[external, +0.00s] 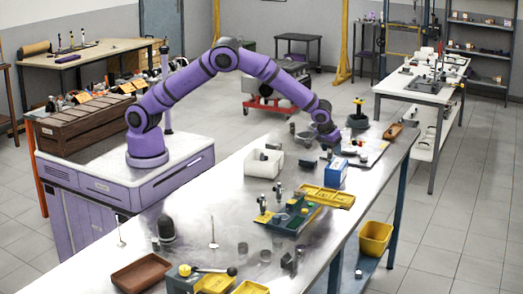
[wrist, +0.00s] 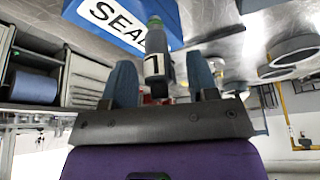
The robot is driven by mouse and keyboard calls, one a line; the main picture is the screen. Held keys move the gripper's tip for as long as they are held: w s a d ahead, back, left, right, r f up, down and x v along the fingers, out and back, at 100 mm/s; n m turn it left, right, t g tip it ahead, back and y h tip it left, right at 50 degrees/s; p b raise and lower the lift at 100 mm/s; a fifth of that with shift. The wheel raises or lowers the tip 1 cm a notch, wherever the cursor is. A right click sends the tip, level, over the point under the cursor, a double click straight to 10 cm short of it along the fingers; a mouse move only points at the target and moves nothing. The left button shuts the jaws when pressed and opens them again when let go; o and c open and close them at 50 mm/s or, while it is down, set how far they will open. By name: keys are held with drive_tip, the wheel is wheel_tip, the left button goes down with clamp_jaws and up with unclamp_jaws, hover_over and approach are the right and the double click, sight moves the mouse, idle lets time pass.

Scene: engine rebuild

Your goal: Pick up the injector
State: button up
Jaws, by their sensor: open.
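My gripper (external: 328,140) reaches down over the back part of the steel bench. In the wrist view my gripper (wrist: 162,82) is open, with one dark finger on each side. A dark grey cylindrical part (wrist: 156,55), with a green ring and a white label marked 1, shows between the fingertips and looks like the injector. A clear gap shows on both sides of it; its exact depth relative to the fingertips is hard to tell. In the external view I cannot make out this part clearly under my gripper.
A blue box marked SEAL (wrist: 120,20) is close to the part; it also shows in the external view (external: 332,176). A white bin (external: 264,163) stands to the left and a yellow tray (external: 325,197) in front. Grey rings (wrist: 290,48) lie to the right in the wrist view.

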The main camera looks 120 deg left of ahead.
clamp_jaws()
drive_tip(key=shift+r, duration=1.75)
drive_tip(key=s+d+r, duration=0.1)
drive_tip(key=s+d, duration=0.1)
drive_tip(key=s, duration=0.5)
drive_tip(key=s+d+r, duration=0.1)
drive_tip(key=s+d, duration=0.1)
drive_tip(key=s, duration=0.6)
drive_tip(key=n, duration=0.2)
hover_over(337, 163)
drive_tip(key=shift+w+d+f+g, duration=0.1)
drive_tip(key=shift+d+f+g, duration=0.1)
drive_tip(key=shift+f, duration=0.25)
drive_tip(key=shift+d+f+g, duration=0.1)
drive_tip(key=shift+f+g, duration=0.1)
drive_tip(key=shift+f, duration=1.95)
